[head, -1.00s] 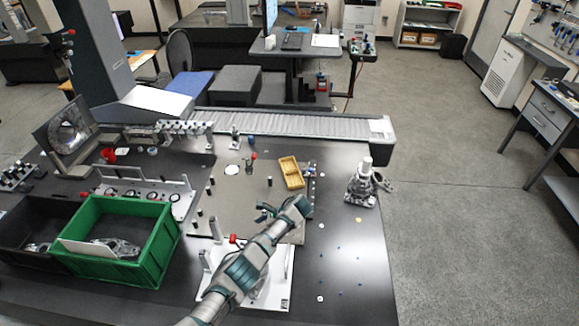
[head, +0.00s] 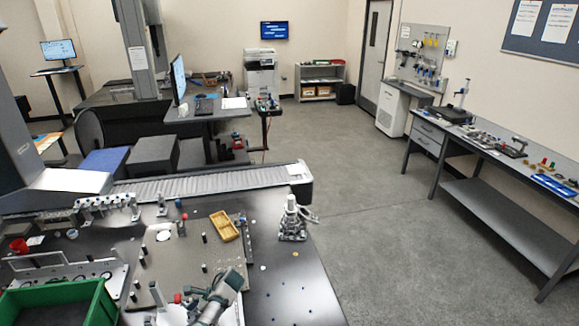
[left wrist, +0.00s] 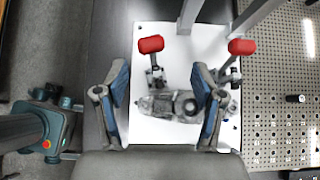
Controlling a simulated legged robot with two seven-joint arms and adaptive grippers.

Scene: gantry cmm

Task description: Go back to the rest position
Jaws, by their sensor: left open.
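My left arm (head: 232,280) reaches up from the bottom of the head view, over the near part of the dark table. My left gripper (left wrist: 160,70) is open in the left wrist view, its blue-padded fingers spread wide. Below it is a white fixture plate (left wrist: 185,50) with two red-knobbed clamps (left wrist: 151,45). A grey metal part (left wrist: 160,105) lies on the plate and shows between the fingers. I see no grip on it. In the head view the fixture is cut off and partly hidden by my arm. My right gripper is not in view.
A green bin (head: 65,300) stands at the lower left. A yellow tray (head: 223,226) lies on the perforated plate (head: 185,250), and a metal assembly (head: 293,220) stands to its right. A conveyor (head: 220,182) runs behind. Open floor (head: 380,240) lies right of the table, before a workbench (head: 480,150).

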